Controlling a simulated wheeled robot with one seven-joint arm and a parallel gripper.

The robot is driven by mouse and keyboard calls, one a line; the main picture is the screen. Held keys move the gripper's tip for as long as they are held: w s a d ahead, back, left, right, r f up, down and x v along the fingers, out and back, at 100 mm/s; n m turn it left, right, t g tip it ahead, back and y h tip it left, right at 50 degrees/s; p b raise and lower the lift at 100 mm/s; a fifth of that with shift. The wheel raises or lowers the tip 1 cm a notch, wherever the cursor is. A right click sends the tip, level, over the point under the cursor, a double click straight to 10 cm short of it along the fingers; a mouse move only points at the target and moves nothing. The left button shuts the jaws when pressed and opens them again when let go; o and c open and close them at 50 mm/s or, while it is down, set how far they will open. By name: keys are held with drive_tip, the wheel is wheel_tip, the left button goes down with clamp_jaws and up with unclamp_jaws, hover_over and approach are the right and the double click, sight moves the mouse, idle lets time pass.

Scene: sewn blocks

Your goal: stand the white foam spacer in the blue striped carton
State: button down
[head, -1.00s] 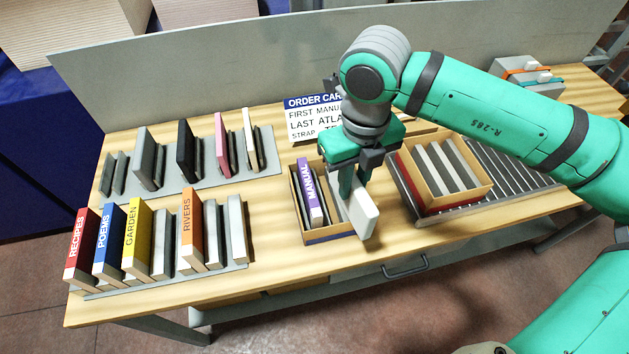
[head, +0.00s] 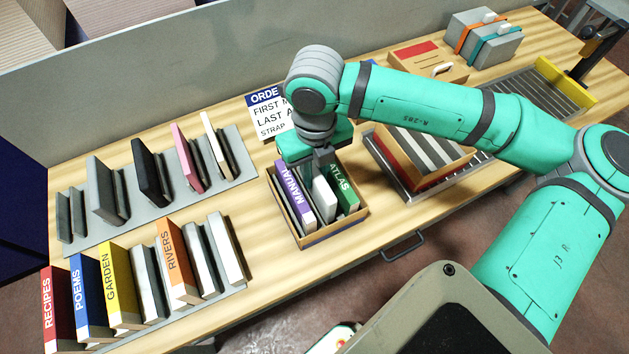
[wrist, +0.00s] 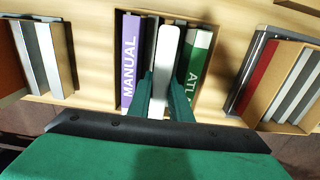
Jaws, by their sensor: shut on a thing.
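The white foam spacer (head: 325,207) stands upright in the open carton (head: 336,230), between the purple MANUAL book (head: 295,199) and the green ATLAS book (head: 345,190). The carton has a dark blue band low on its side. My gripper (head: 322,168) is above the carton, shut on the spacer's upper part. In the wrist view, the fingers of my gripper (wrist: 163,85) lie on both sides of the spacer (wrist: 168,45), with MANUAL (wrist: 131,60) to the left and ATLAS (wrist: 196,62) to the right. The spacer's bottom is hidden, so I cannot tell whether it touches the carton floor.
A red-banded carton (head: 447,172) with grey slabs stands on a roller tray to the right. Books and slabs stand in two rows on grey racks (head: 238,172) at left. An order card (head: 266,115) stands behind the carton. Bare table lies in front.

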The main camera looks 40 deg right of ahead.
drive_tip(key=shift+f, duration=1.95)
drive_tip(key=shift+s, duration=0.15)
drive_tip(key=c, duration=1.9)
unclamp_jaws()
drive_tip(key=shift+f, duration=0.1)
wheel_tip(320, 180, up, 12)
drive_tip(key=shift+r, duration=0.15)
